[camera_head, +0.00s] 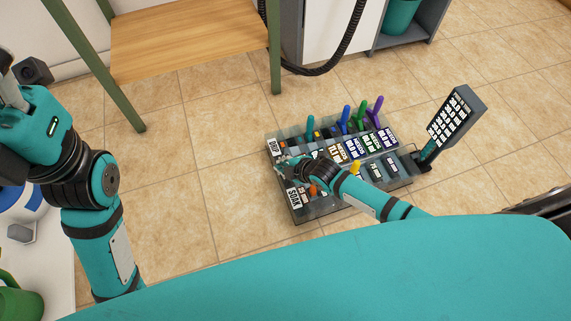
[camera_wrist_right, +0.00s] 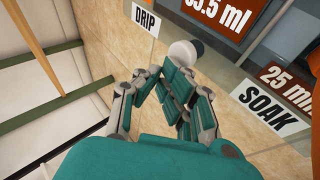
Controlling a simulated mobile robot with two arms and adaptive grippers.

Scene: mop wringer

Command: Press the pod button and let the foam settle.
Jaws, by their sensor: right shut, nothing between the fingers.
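A grey multi-compartment station (camera_head: 300,215) stands on the tiled floor, with colored handles, volume labels and signs reading DRIP (camera_head: 272,146) and SOAK (camera_head: 294,197). My right gripper (camera_head: 284,168) is at the station's left end, between those signs. In the right wrist view its fingers (camera_wrist_right: 172,78) are shut and empty. A round white knob with a dark side (camera_wrist_right: 184,50) shows just beyond the fingertips; I cannot tell if they touch or if it is the pod button. No foam can be made out. My left arm is at the left; its gripper is not clearly visible.
A dark panel with a label grid (camera_head: 452,120) rises at the station's right end. A wooden-topped table (camera_head: 190,40) stands behind, beside a white cabinet and black hose (camera_head: 340,50). A white surface with a green jug (camera_head: 18,300) is at lower left. Floor between is clear.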

